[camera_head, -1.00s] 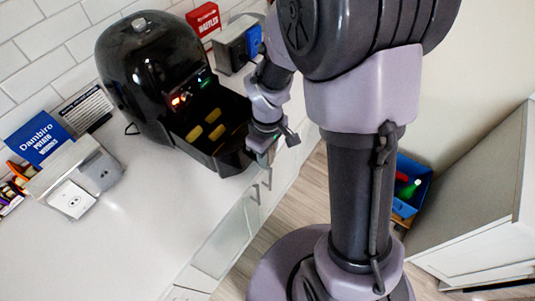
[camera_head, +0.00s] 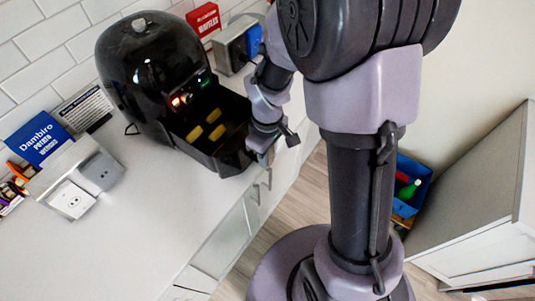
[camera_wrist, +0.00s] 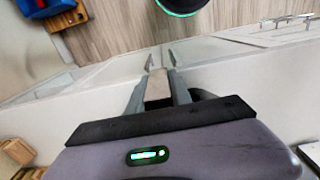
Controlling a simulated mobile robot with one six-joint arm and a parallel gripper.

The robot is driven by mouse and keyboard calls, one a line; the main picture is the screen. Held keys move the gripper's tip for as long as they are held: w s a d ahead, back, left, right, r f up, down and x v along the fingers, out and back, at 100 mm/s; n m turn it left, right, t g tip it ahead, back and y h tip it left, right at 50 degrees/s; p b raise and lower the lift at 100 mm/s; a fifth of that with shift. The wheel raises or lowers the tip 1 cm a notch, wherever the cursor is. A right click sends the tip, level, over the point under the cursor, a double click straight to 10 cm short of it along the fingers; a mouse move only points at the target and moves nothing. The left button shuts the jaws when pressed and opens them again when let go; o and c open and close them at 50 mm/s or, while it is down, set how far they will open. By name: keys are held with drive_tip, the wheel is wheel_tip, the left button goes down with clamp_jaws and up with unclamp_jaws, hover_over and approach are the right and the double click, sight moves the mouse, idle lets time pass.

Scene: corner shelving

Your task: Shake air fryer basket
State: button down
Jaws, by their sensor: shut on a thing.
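The black air fryer (camera_head: 150,65) stands on the counter against the tiled wall, with two small lights lit on its front. Its black basket (camera_head: 228,162) is pulled out and open at the top, with a few yellow food pieces (camera_head: 217,132) inside. My gripper (camera_head: 264,156) is at the basket's front end, where the wrist partly hides it. In the wrist view, my gripper (camera_wrist: 157,88) is shut on a small brownish-grey block between its fingers, apparently the basket handle (camera_wrist: 158,84).
A blue potato wedges package (camera_head: 38,139), a white socket box (camera_head: 72,200) and a red waffles box (camera_head: 203,19) are on the counter. The counter's front left is clear.

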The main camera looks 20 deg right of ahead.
sight(235, 136)
idle(0.5)
drive_tip(key=w+a, duration=0.2)
drive_tip(key=w, duration=0.1)
drive_tip(key=w+a+p, duration=0.1)
drive_tip(key=w+a, duration=0.1)
drive_tip(key=w, duration=0.1)
drive_tip(key=w+a+p, duration=0.1)
drive_tip(key=w+a, duration=0.1)
drive_tip(key=w, duration=0.1)
drive_tip(key=shift+a, duration=0.25)
drive_tip(key=c, duration=1.2)
unclamp_jaws()
drive_tip(key=shift+o, duration=0.2)
wheel_tip(235, 136, up, 17)
drive_tip(key=p, duration=0.4)
drive_tip(key=shift+r+p, duration=0.2)
drive_tip(key=shift+p, duration=0.2)
